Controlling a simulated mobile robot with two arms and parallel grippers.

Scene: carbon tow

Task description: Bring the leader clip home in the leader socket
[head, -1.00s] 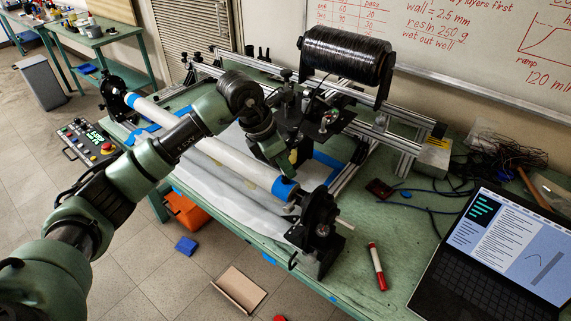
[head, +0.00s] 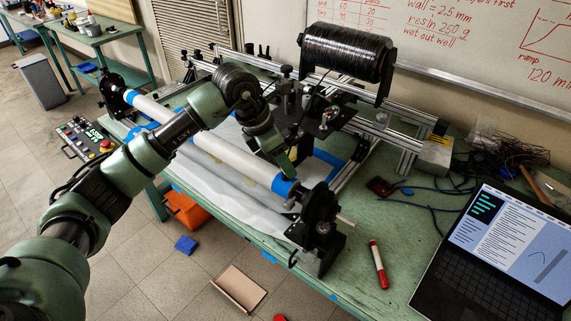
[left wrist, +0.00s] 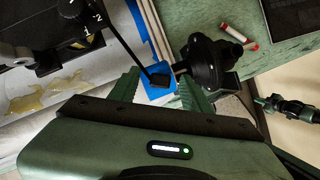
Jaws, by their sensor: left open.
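My left gripper (head: 288,168) is over the right end of the white mandrel (head: 225,150), close to its blue tape band (head: 285,187). In the left wrist view its two green fingers (left wrist: 158,88) are apart. A small black block, which looks like the leader clip (left wrist: 160,80), shows between them at the blue band (left wrist: 160,64). A thin black tow (left wrist: 120,38) runs to it from the guide head (left wrist: 80,15). I cannot tell whether the block touches a finger or sits in the leader socket; the socket is not clearly visible. My right gripper is not in view.
The black chuck (head: 320,210) stands at the mandrel's right end, close to my left gripper. The tow spool (head: 347,52) is on the frame behind. A red and white marker (head: 379,265) and a laptop (head: 500,250) are on the bench at right.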

